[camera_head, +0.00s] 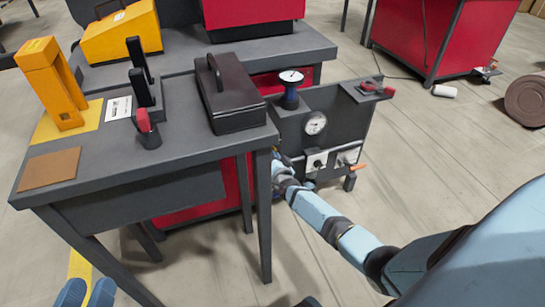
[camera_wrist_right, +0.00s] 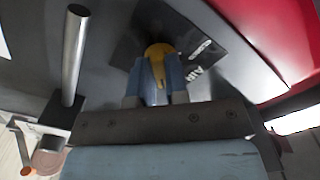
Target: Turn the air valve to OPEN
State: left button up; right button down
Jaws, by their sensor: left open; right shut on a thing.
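My right gripper (camera_wrist_right: 156,84) is shut on this handle, with one blue finger on each side. In the head view my right arm reaches from the lower right to the dark machine panel (camera_head: 336,122); the right gripper is largely hidden at the panel's lower left, and the handle cannot be made out there. My left gripper (camera_head: 86,294) is open and empty at the bottom left, below the table.
The panel carries a gauge (camera_head: 315,123) and white-plated controls (camera_head: 316,161). A grey table (camera_head: 180,152) beside it holds a dark case (camera_head: 229,92), a yellow fixture (camera_head: 52,83) and black levers (camera_head: 144,90). A metal rod (camera_wrist_right: 75,55) stands left of my right gripper.

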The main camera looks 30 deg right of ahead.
jog(key=c, duration=1.1)
grip_release()
pick_arm(q)
jog(key=shift+n+t, duration=0.7)
jog(key=shift+t, duration=0.2)
jog(key=r+p, duration=0.1)
jog(key=r, duration=0.1)
jog(key=r+p, duration=0.1)
jog(key=p, duration=0.1)
jog(key=r+p, duration=0.2)
jog(key=shift+s+r, duration=0.35)
jog(key=shift+s, duration=0.05)
pick_arm(e)
jog(key=v, duration=1.4)
jog(key=shift+w+a, duration=0.1)
